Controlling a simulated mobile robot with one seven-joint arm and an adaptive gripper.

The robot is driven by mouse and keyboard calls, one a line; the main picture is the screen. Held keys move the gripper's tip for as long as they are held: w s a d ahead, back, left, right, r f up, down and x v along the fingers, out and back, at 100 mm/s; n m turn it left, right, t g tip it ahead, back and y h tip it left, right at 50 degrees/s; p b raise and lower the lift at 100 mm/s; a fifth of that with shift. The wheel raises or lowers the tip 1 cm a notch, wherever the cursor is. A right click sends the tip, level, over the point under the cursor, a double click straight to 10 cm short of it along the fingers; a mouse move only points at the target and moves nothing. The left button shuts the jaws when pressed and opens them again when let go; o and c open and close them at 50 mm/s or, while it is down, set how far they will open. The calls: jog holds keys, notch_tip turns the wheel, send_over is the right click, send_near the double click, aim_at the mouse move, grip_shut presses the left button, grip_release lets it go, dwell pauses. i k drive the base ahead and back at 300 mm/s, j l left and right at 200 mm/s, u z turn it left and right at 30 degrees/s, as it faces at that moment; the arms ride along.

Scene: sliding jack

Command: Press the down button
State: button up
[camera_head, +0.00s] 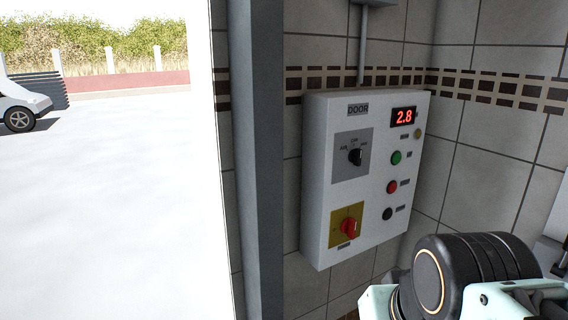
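A white control box (318,185) marked "DOOR" hangs on the tiled wall at centre right. Its right side has a column of round parts: a small yellowish one (418,134), a green button (396,158), a red button (391,187) and a black button (387,214). Their labels are too small to read, so I cannot tell which is the down button. Part of my arm, black and pale green, shows at the lower right, below and right of the box. My gripper's fingers are not in view. Nothing covers the buttons.
The box also carries a red display (403,117) reading 2.8, a black selector knob (355,157) and a red rotary switch (348,228). A grey post (255,160) stands left of it. Beyond lies an open bright yard with a parked car (20,112).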

aim_at(388, 214)
jog(key=i+l, duration=0.2)
jog(key=i, duration=0.2)
jog(key=i+l, duration=0.25)
jog(key=i, duration=0.15)
jog(key=z, duration=0.05)
